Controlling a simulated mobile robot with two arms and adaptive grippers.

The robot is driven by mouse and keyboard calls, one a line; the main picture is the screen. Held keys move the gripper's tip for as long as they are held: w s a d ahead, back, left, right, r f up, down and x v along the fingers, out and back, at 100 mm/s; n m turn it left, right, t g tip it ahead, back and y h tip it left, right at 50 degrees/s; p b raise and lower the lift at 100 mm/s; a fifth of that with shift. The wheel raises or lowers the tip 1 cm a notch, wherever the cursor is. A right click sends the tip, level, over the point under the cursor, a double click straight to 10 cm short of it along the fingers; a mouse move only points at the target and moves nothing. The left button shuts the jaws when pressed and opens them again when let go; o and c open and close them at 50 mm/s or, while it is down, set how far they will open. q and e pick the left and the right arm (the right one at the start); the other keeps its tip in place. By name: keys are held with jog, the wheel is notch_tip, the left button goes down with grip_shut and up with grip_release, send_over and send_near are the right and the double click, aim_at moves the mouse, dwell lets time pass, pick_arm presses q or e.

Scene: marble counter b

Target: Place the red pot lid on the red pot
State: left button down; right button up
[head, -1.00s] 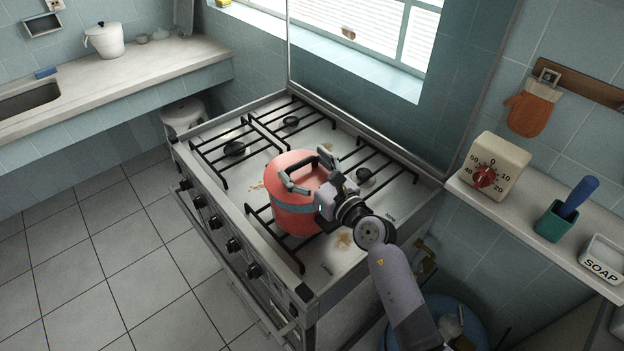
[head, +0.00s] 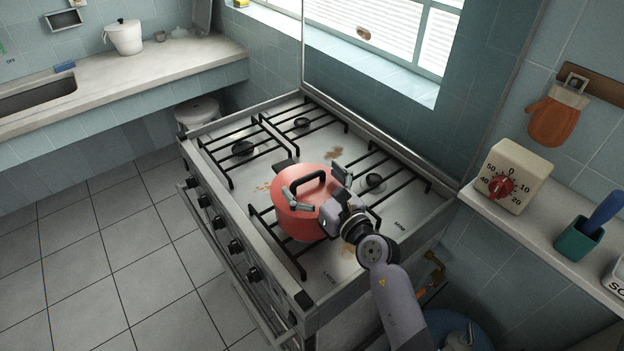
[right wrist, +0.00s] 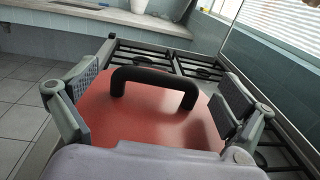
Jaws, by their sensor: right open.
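The red pot (head: 292,224) stands on the front part of the stove. The red lid (head: 283,182) with its black arched handle (head: 310,180) rests on top of the pot and looks level. My right gripper (head: 314,184) is open at the lid, one finger on each side of the handle. In the right wrist view the lid (right wrist: 150,128) fills the middle and the handle (right wrist: 153,76) stands free between the spread fingers of my right gripper (right wrist: 157,90). The pot body is hidden there. My left gripper is not in view.
The stove (head: 345,255) has black grates, with free burners behind and to the left of the pot. A shelf at the right holds a timer (head: 513,175) and a teal cup (head: 578,240). A counter (head: 130,70) with a white pot (head: 124,37) stands at the back left.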

jog(key=b+v, duration=0.1)
jog(key=v, duration=1.1)
